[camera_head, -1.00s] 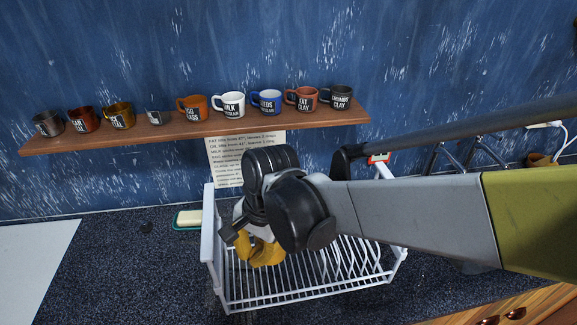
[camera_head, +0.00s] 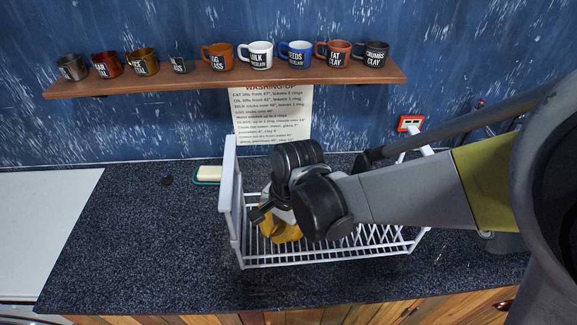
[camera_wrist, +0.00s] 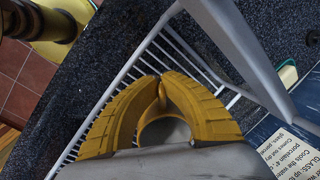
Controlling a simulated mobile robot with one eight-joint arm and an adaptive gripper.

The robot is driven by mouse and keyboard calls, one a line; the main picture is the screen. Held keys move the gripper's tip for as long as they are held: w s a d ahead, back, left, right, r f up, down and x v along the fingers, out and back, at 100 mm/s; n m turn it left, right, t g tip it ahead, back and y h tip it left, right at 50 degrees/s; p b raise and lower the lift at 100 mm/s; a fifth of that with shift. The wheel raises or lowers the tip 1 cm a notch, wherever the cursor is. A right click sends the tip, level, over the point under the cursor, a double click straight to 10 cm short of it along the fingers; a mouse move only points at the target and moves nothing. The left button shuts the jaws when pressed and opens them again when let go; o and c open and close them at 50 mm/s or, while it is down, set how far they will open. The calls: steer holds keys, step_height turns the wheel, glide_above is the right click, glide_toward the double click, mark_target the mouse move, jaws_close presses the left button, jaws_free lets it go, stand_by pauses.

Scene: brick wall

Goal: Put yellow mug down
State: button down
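My gripper (camera_head: 281,234) is low over the left part of the white dish rack (camera_head: 232,205). Its yellow ridged fingers also show in the wrist view (camera_wrist: 162,92), bowed, with their tips together. A golden-yellow mug (camera_head: 141,62) with a dark label stands on the wall shelf (camera_head: 225,80), third from the left, well away from my gripper. My wrist hides part of the rack in the body view.
Several other mugs line the shelf, among them an orange mug (camera_head: 217,56) and a white mug (camera_head: 260,55). A soap dish (camera_head: 208,175) lies left of the rack. A washing-up notice (camera_head: 271,115) hangs behind. The dark counter (camera_head: 130,240) left of the rack is mostly clear.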

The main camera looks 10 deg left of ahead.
steer(key=c, duration=1.6)
jaws_free()
steer(key=p+v, duration=0.4)
steer(key=v, duration=0.8)
steer(key=s+d+r+n+t+h, duration=0.1)
steer(key=d+r+n+t, duration=0.1)
steer(key=d, duration=1.1)
steer(key=s+d+r+n+t+h, duration=0.1)
steer(key=d+r+t, duration=0.4)
steer(key=d, duration=0.9)
steer(key=shift+s+d+n, duration=0.25)
steer(key=shift+s+n, duration=0.3)
steer(key=shift+n, duration=0.25)
steer(key=shift+f, duration=0.1)
step_height(320, 180, down, 5)
steer(key=b, duration=0.4)
steer(key=shift+r+b, duration=0.25)
steer(key=shift+b, duration=0.1)
